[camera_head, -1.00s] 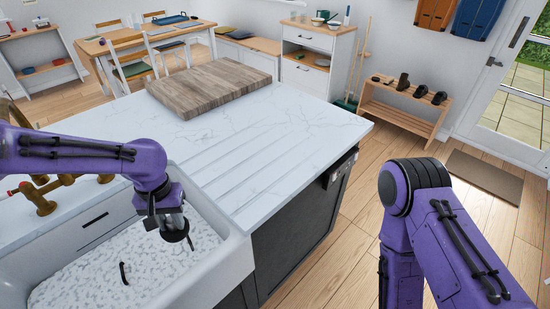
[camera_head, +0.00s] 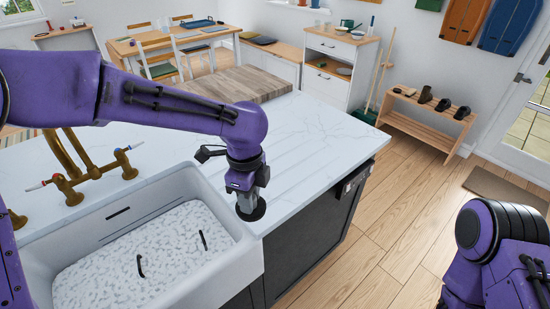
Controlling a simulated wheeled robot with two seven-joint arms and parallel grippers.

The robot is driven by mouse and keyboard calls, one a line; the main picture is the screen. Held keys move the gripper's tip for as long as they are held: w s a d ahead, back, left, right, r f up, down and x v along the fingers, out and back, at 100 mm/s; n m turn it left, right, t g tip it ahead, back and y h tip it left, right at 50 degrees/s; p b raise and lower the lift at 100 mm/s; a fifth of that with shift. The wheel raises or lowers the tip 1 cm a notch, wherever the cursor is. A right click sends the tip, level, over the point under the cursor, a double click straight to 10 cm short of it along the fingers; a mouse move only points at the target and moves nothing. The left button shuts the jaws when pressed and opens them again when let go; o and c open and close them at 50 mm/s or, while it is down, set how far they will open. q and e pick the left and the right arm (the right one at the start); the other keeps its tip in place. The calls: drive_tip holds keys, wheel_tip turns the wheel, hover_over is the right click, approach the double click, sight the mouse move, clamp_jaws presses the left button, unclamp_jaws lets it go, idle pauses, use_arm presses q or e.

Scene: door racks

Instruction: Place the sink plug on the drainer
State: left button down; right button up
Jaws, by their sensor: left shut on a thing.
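My left gripper (camera_head: 249,202) points down, shut on a dark round sink plug (camera_head: 252,212). The plug is at the sink-side end of the grooved drainer (camera_head: 290,188), just right of the sink rim. I cannot tell whether its underside touches the surface. The gripper hides most of the plug. My right arm shows at the lower right, but its gripper is out of view.
The white sink (camera_head: 222,268) has a speckled bottom with two thin black pieces (camera_head: 141,266) in it. Brass taps (camera_head: 72,190) stand behind it. A wooden board (camera_head: 262,86) lies at the worktop's far end. The marble worktop (camera_head: 320,130) between is clear.

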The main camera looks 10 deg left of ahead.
sight(257, 211)
use_arm(q)
drive_tip(key=m, duration=0.1)
drive_tip(key=d+r+m, duration=0.1)
drive_tip(key=m, duration=0.1)
drive_tip(key=s+r+m, duration=0.1)
drive_tip(key=shift+d+r+m, duration=0.15)
drive_tip(key=shift+d+m, duration=0.15)
drive_tip(key=shift+m, duration=0.1)
drive_tip(key=shift+d+r+m, duration=0.1)
drive_tip(key=shift+r+m, duration=0.1)
drive_tip(key=shift+m, duration=0.3)
drive_tip(key=w+a+f+p, duration=0.1)
drive_tip(key=w+f+p, duration=0.1)
drive_tip(key=w+f, duration=0.1)
drive_tip(key=w+a+f+p, duration=0.1)
drive_tip(key=w+f+p, duration=0.1)
drive_tip(key=w+f, duration=0.2)
drive_tip(key=w+a+f+p, duration=0.2)
drive_tip(key=w+f, duration=0.1)
drive_tip(key=w, duration=0.3)
drive_tip(key=shift+w+f, duration=0.15)
drive_tip(key=shift+w, duration=0.05)
wheel_tip(257, 211, down, 2)
drive_tip(key=shift+f+p, duration=0.25)
drive_tip(key=shift+p, duration=0.25)
drive_tip(key=shift+f, duration=0.35)
drive_tip(key=c, duration=0.8)
unclamp_jaws()
